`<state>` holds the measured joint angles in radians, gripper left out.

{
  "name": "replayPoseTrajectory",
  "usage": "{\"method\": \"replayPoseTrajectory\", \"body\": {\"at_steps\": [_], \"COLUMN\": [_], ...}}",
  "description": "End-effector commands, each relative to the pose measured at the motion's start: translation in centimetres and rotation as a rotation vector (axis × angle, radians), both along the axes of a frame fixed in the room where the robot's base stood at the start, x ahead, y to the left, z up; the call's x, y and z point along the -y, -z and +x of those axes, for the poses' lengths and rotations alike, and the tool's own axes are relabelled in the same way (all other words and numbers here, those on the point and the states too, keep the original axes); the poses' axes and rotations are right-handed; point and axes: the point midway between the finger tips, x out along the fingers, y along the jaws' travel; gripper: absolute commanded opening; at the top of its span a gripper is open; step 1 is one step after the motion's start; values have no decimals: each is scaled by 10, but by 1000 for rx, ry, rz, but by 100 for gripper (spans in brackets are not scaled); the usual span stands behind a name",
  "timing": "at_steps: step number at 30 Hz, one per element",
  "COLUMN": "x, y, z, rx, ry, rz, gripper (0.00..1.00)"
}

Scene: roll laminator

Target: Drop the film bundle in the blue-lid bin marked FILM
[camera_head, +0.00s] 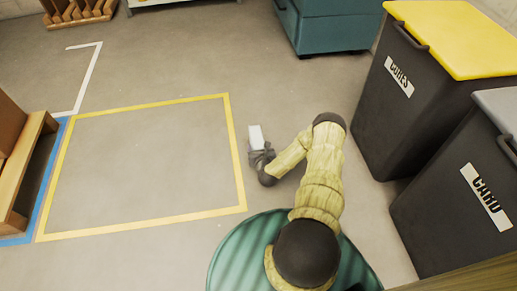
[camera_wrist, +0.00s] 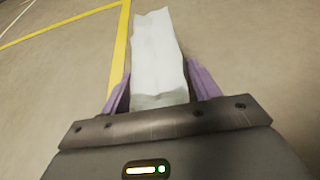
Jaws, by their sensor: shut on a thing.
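My gripper (camera_wrist: 155,98) is shut on the film bundle (camera_wrist: 157,50), a pale whitish, long, slightly crumpled piece between purple fingers in the wrist view. In the head view the film bundle (camera_head: 255,136) sticks out beyond my gripper (camera_head: 260,152), above the floor just right of the yellow floor outline. No blue-lid bin marked FILM shows in either view.
A yellow-lid bin marked CORES (camera_head: 425,90) and a grey-lid bin marked CARD (camera_head: 465,190) stand at the right. A teal cabinet (camera_head: 330,25) is at the back. A wooden pallet with boxes (camera_head: 25,165) is at the left. The yellow-outlined floor area (camera_head: 140,170) is empty.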

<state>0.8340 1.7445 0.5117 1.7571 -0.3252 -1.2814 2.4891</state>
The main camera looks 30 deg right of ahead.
Motion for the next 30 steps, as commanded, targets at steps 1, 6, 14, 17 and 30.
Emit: {"method": "replayPoseTrajectory", "body": {"at_steps": [1, 6, 14, 17, 30], "x": [0, 0, 0, 0, -14], "y": [0, 2, 2, 1, -26], "z": [0, 0, 0, 0, -49], "rx": [0, 0, 0, 0, -4], "ry": [0, 0, 0, 0, 2], "rz": [0, 0, 0, 0, 4], "gripper": [39, 71, 83, 83, 83]}}
